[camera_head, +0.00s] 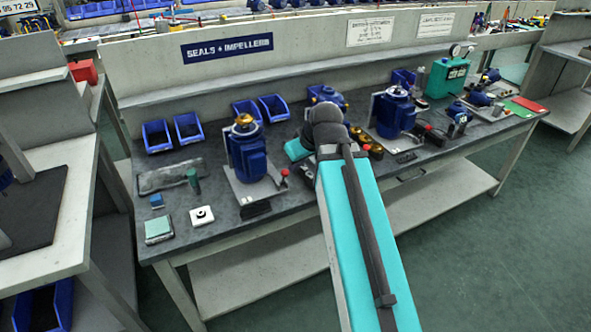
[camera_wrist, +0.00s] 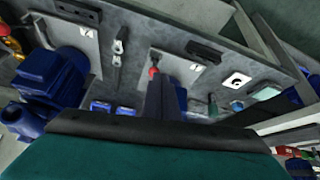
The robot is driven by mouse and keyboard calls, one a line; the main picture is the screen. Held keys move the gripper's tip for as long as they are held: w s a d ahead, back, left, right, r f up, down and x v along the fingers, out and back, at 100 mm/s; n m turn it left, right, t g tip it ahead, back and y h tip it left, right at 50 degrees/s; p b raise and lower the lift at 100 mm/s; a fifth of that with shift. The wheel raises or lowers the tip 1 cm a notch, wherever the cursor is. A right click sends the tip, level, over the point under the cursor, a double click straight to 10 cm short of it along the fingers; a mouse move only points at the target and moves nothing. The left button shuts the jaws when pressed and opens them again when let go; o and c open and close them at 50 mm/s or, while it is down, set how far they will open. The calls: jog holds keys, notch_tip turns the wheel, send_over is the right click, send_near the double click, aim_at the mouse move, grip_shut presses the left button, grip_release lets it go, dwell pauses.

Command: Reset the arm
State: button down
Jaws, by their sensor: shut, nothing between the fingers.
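My gripper (camera_wrist: 163,82) shows in the wrist view as narrow dark fingers, shut and empty. They point at the bench near a small red knob (camera_wrist: 153,72), and I cannot tell the gap between them. In the head view my teal arm reaches over the middle of the bench, and its dark wrist hides the gripper. A blue pump with a brass top (camera_head: 247,150) stands left of the arm on a grey plate. Another blue pump (camera_head: 394,112) stands right of it. A blue pump body (camera_wrist: 55,75) also shows at the left of the wrist view.
The long dark bench holds blue bins (camera_head: 157,136), a white block with a black knob (camera_head: 202,216), a green-topped pad (camera_head: 158,229) and a green case (camera_head: 447,76). A back panel (camera_head: 310,50) rises behind. Open floor (camera_head: 490,240) lies at the front right.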

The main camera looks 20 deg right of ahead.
dwell(0.7)
jog(key=s+a+f+g, duration=0.2)
jog(key=s+f, duration=0.2)
jog(key=f, duration=0.7)
jog(key=s+a+f+g, duration=0.2)
jog(key=s+f, duration=0.2)
jog(key=f, duration=0.6)
jog(key=s+a+f+g, duration=0.2)
jog(key=s+a+f, duration=0.15)
jog(key=f, duration=0.75)
jog(key=s+f+m+g, duration=0.2)
jog(key=s+f, duration=0.8)
jog(key=s, duration=0.2)
jog(key=s+d+f+m+g+h, duration=0.1)
jog(key=s+f+m+g, duration=0.1)
jog(key=s+f, duration=0.9)
jog(key=shift+s+d+g+h, duration=0.3)
jog(key=shift+s+g, duration=0.3)
jog(key=shift+s, duration=0.6)
